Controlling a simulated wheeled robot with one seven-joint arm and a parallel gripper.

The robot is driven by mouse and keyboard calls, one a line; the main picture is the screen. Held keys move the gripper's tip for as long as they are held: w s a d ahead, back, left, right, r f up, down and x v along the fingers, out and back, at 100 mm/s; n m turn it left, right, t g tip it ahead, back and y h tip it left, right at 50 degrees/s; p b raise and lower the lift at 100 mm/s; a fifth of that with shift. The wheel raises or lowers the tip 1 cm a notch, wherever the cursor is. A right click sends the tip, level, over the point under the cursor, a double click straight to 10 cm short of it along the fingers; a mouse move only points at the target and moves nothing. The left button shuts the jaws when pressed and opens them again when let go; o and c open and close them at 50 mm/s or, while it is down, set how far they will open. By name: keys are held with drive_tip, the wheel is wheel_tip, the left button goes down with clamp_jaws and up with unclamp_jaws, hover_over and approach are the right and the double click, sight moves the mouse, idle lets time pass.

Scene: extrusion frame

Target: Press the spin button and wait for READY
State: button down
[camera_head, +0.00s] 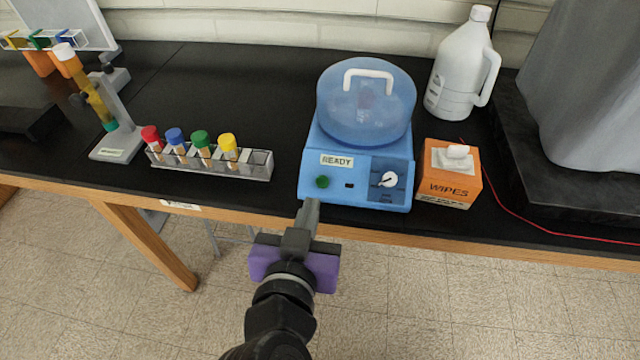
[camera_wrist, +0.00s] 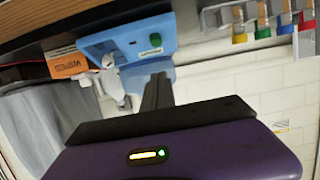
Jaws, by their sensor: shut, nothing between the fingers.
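The blue centrifuge (camera_head: 356,140) stands on the black bench with its translucent lid down and a white handle on top. Its front label (camera_head: 337,161) reads READY. The round green spin button (camera_head: 322,182) is on the front panel at the left, and it also shows in the wrist view (camera_wrist: 155,39). A white knob (camera_head: 389,179) sits to its right. My gripper (camera_head: 311,203) is shut and empty, its tips just in front of and below the button, apart from it as far as I can tell. In the wrist view the fingers (camera_wrist: 157,84) point toward the panel.
A rack (camera_head: 240,172) with red, blue, green and yellow capped tubes stands left of the centrifuge. An orange wipes box (camera_head: 449,190) and a white jug (camera_head: 460,75) stand to its right. A grey stand (camera_head: 118,140) holds a tilted tube farther left. The bench's wooden front edge is near my gripper.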

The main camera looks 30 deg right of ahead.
drive_tip(key=p, duration=0.2)
approach(323, 176)
wheel_tip(323, 176, up, 2)
drive_tip(key=w+d, duration=0.2)
drive_tip(key=w, duration=0.1)
drive_tip(key=shift+w+d+f, duration=0.2)
drive_tip(key=shift+f, duration=0.3)
drive_tip(key=shift+w+d+f, duration=0.2)
drive_tip(key=shift+f, duration=0.3)
drive_tip(key=shift+w+d+f, duration=0.15)
drive_tip(key=shift+w+f, duration=0.05)
drive_tip(key=shift+f, duration=0.25)
drive_tip(key=shift+w+d+f, duration=0.1)
drive_tip(key=shift+w+f, duration=0.05)
drive_tip(key=shift+f, duration=0.25)
